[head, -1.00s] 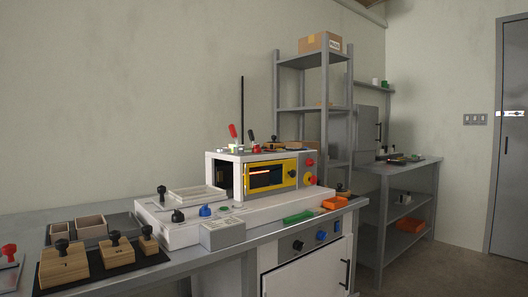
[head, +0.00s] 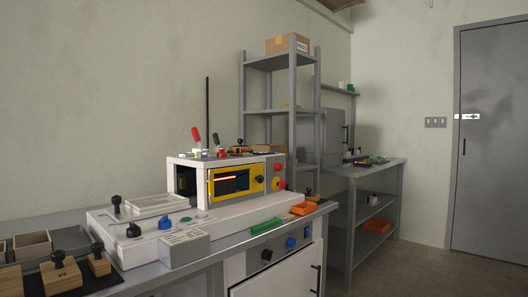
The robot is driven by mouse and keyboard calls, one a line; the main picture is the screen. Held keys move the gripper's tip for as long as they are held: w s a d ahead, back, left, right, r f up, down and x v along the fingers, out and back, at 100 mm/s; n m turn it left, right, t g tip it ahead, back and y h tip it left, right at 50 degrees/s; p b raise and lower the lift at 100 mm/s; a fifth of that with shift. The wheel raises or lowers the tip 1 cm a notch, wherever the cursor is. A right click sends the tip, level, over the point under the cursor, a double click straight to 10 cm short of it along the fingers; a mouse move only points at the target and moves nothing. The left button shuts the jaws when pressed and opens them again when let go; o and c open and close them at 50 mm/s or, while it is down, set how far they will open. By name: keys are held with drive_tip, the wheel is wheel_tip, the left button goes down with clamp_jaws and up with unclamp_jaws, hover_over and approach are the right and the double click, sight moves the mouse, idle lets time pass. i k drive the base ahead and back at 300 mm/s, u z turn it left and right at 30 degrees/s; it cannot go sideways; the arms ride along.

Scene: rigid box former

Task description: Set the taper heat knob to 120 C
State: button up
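The box former (head: 215,215) is a white machine on the bench, with a yellow-framed window (head: 236,180) that glows orange inside. A black knob (head: 259,180) sits on the right of the yellow frame, with red round controls (head: 277,183) beside it. A blue knob (head: 165,222) and a black knob (head: 133,230) stand on the white base. The panel below the bench top carries a black knob (head: 267,254) and a blue knob (head: 291,243). No label is readable, so I cannot tell which is the taper heat knob or its setting. My gripper is not in view.
Wooden blocks with black handles (head: 62,275) lie at the front left. A grey box (head: 184,248), a green piece (head: 264,227) and an orange tray (head: 303,209) lie along the bench's front edge. A grey shelf rack (head: 294,120) stands behind. Floor is clear at right.

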sight(221, 153)
drive_tip(key=z, duration=0.25)
drive_tip(key=i, duration=0.7)
drive_tip(key=u, duration=0.5)
drive_tip(key=i, duration=0.65)
drive_tip(key=u, duration=0.7)
